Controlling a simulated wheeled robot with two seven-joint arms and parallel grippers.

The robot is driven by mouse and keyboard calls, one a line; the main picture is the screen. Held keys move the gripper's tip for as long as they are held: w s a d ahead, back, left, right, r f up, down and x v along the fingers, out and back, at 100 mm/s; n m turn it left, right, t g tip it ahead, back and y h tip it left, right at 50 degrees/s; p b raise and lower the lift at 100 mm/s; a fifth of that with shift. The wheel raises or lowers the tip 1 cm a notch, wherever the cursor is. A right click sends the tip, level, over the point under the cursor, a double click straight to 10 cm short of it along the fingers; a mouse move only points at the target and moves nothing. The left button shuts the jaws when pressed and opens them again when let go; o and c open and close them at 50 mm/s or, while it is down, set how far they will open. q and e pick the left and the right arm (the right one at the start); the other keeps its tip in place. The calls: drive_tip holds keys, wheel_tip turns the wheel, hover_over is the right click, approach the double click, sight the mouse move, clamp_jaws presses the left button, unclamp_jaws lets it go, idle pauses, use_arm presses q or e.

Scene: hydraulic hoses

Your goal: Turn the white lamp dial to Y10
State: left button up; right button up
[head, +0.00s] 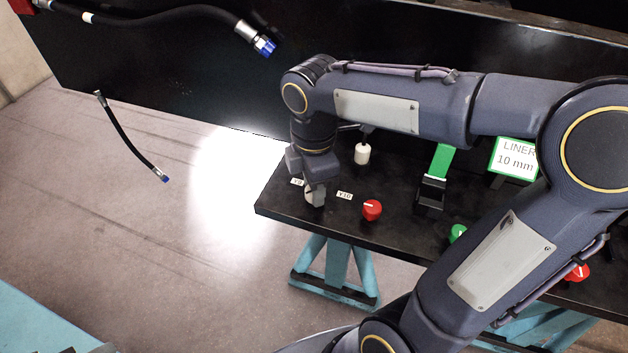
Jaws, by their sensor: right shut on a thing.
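My right gripper (315,197) reaches down to the black table top (275,208) near its left end. It is shut on the white lamp dial, which is mostly hidden by the fingers, so I cannot read where its mark points. A small label (297,182), partly covered and hard to read, lies left of the gripper. The Y10 label (344,196) lies just right of it. My left gripper is not in view.
A red knob (371,210) stands close to the right of the Y10 label. A white-tipped lever (362,154) stands behind. A black-and-green block (432,190), a green knob (457,233) and a liner sign (514,158) are farther right.

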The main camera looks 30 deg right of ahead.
drive_tip(key=m, duration=0.4)
drive_tip(key=shift+m, duration=0.3)
drive_tip(key=shift+w+m+p, duration=0.1)
drive_tip(key=shift+m+p, duration=0.3)
drive_tip(key=shift+m, duration=2.1)
drive_tip(key=o, duration=1)
drive_tip(key=shift+r, duration=0.1)
wheel_tip(320, 180, up, 8)
drive_tip(key=shift+f, duration=0.2)
